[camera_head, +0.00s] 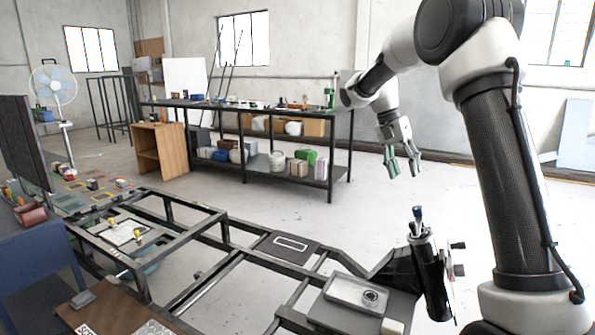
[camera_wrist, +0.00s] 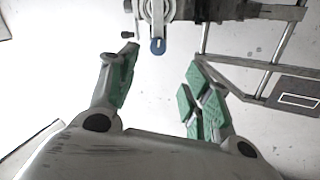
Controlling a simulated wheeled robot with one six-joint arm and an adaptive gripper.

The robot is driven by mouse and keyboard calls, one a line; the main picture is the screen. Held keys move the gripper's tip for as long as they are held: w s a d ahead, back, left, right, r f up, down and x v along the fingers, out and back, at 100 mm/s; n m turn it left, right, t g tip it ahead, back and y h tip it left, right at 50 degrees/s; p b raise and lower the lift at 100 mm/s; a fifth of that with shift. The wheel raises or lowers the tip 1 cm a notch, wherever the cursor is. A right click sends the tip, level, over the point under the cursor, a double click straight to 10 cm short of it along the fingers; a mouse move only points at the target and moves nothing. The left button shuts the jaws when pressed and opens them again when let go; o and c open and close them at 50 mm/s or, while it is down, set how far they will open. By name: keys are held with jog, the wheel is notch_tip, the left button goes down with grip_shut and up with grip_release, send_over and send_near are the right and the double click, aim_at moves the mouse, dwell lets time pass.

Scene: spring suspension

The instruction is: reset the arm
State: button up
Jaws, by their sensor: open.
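My gripper (camera_head: 403,168) hangs from my raised arm, pointing down, in the right half of the head view. Its two green-padded fingers are spread apart with nothing between them; they also show in the wrist view (camera_wrist: 160,75). Below it stands a slightly tilted black cylinder (camera_head: 428,270) with a blue-tipped piece (camera_head: 417,214) at its top. The gripper is clear above that tip and apart from it. In the wrist view a blue tip (camera_wrist: 158,46) shows beyond the fingers.
A dark metal frame (camera_head: 225,243) runs low across the floor, with a grey box (camera_head: 355,293) near the cylinder. A long black workbench (camera_head: 270,112) with loaded shelves stands behind. A wooden cabinet (camera_head: 160,150) and a fan (camera_head: 53,85) are at left. Open floor lies between bench and frame.

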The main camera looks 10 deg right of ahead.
jog(key=s+a+f+n+y, duration=0.1)
jog(key=s+f+n, duration=0.2)
jog(key=f+n, duration=0.15)
jog(key=s+r+n+t+y, duration=0.1)
jog(key=s+r+n+t, duration=0.1)
jog(key=s, duration=1.3)
jog(key=s+a+r+n+t+y, duration=0.1)
jog(key=s+r+n+t, duration=0.2)
jog(key=s, duration=1.2)
jog(key=shift+s+a+r+n+t+y, duration=0.2)
jog(key=shift+s+r+n+t+y, duration=0.2)
jog(key=shift+r+t, duration=0.55)
